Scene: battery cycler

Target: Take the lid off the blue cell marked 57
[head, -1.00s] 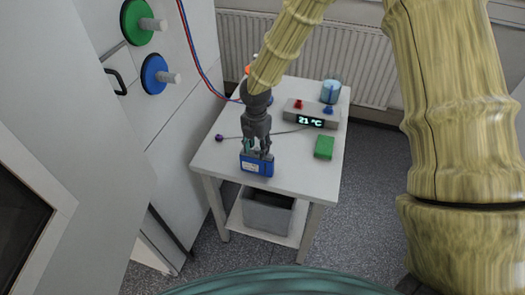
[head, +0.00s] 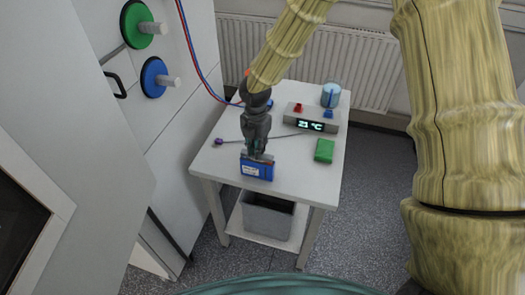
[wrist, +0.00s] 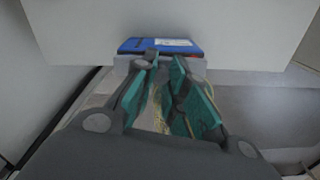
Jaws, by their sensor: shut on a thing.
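The blue cell (head: 257,170) stands on the white table near its front edge, with a white label on its front. The number on it is too small to read. In the wrist view the blue cell (wrist: 160,45) shows at the top, with a pale grey piece, apparently the lid (wrist: 122,64), along its near side at my fingertips. My gripper (head: 257,155) points down at the top of the cell. In the wrist view its teal-padded fingers (wrist: 166,62) close in on the grey piece. The fingers hide part of it, and I cannot tell whether it is apart from the cell.
A green block (head: 324,150) lies to the right on the table (head: 222,165). Behind stands a grey device (head: 311,118) reading 21 °C, with a light blue cylinder (head: 330,95). A purple-tipped cable (head: 219,141) lies left. A grey bin (head: 268,217) is on the lower shelf.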

